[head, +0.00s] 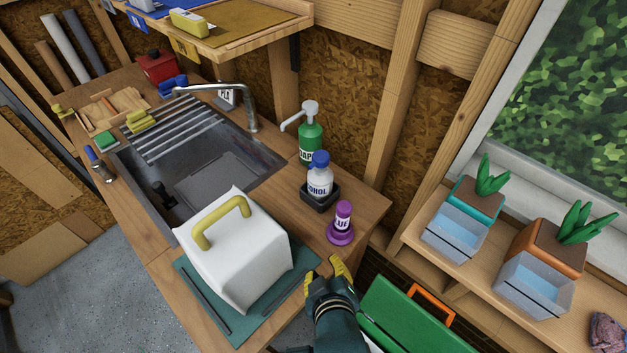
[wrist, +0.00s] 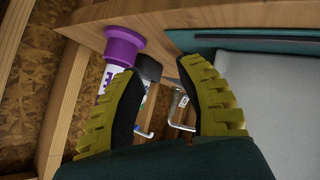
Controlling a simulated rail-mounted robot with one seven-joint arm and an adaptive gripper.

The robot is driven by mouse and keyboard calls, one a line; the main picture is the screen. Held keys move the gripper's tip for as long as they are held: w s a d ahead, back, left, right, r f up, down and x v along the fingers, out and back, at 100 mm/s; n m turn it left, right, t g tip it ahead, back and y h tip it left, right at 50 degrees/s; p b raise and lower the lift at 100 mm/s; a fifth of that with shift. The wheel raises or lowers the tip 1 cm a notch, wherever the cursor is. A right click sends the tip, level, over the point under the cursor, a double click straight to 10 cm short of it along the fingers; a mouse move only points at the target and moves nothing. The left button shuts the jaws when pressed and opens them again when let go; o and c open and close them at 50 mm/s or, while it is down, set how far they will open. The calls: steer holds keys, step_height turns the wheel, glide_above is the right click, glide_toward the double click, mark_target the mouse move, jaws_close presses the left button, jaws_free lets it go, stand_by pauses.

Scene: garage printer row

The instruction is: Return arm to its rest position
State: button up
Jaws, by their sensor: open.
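My gripper (head: 325,274) is at the bottom centre of the head view, beside the front right end of the wooden counter (head: 362,208). Its two yellow ribbed fingers are spread apart. In the wrist view my gripper (wrist: 160,70) shows nothing held between the fingers. A purple glue bottle (head: 343,217) stands upright on a purple base near the counter's end, just beyond the fingers and apart from them in the head view.
A white box with a yellow handle (head: 235,255) sits on a teal mat (head: 197,303) to my gripper's left. An alcohol bottle (head: 319,182) and green soap pump (head: 310,140) stand behind. A green case (head: 405,318) lies right, below the planter shelf (head: 455,256).

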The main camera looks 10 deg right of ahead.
steer(key=w+r+m+t, duration=0.1)
steer(key=w+r+t, duration=0.3)
steer(key=r, duration=1)
steer(key=s+r+m+t+p, duration=0.1)
steer(key=s+r+t+p, duration=0.1)
steer(key=r+p, duration=0.9)
steer(key=s+r+m+t+p, duration=0.2)
steer(key=r+p, duration=0.9)
steer(key=r, duration=1.6)
steer(key=s+r+m+t+p, duration=0.1)
steer(key=r+t+p, duration=0.3)
steer(key=r+p, duration=0.7)
step_height(320, 180, up, 8)
steer(key=shift+s+a+r+m, duration=0.15)
steer(key=shift+s+m, duration=0.25)
steer(key=shift+m, duration=0.2)
